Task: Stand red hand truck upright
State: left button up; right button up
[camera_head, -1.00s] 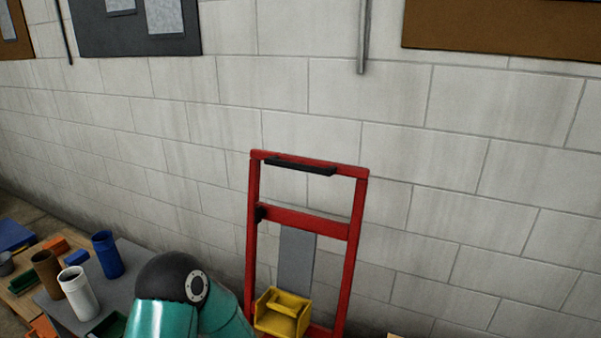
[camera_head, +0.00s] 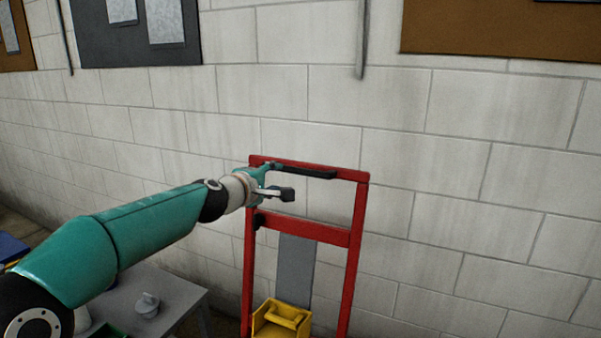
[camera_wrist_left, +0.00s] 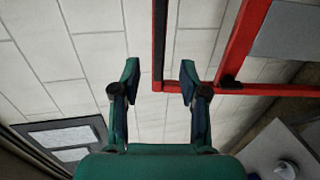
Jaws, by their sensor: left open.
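The red hand truck (camera_head: 355,235) stands in front of the block wall in the head view, its top end up. I cannot tell how far it leans, and its foot is out of view. A black grip bar (camera_head: 318,173) runs along its top crossbar. My left gripper (camera_head: 281,180) is open at the frame's top left corner, close to the end of the bar. In the left wrist view the red frame (camera_wrist_left: 238,45) and the black bar (camera_wrist_left: 160,40) show beyond the open fingers (camera_wrist_left: 159,78). Contact is not clear. My right gripper is out of view.
A yellow bin (camera_head: 283,318) sits low at the hand truck's frame. A grey table (camera_head: 180,292) with a small grey item (camera_head: 147,304) stands at lower left, below my left arm. Dark and brown boards hang on the wall (camera_head: 450,190). Floor right of the truck is mostly unseen.

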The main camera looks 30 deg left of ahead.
aim_at(295, 170)
pick_arm(q)
jog(key=p+x, duration=0.4)
jog(key=x, duration=0.7)
jog(key=shift+w+r, duration=0.1)
jog(key=shift+w, duration=0.15)
jog(key=shift+p+x, duration=0.35)
jog(key=shift+x, duration=0.55)
grip_shut()
jog(key=shift+f, duration=0.25)
jog(key=shift+s, duration=0.1)
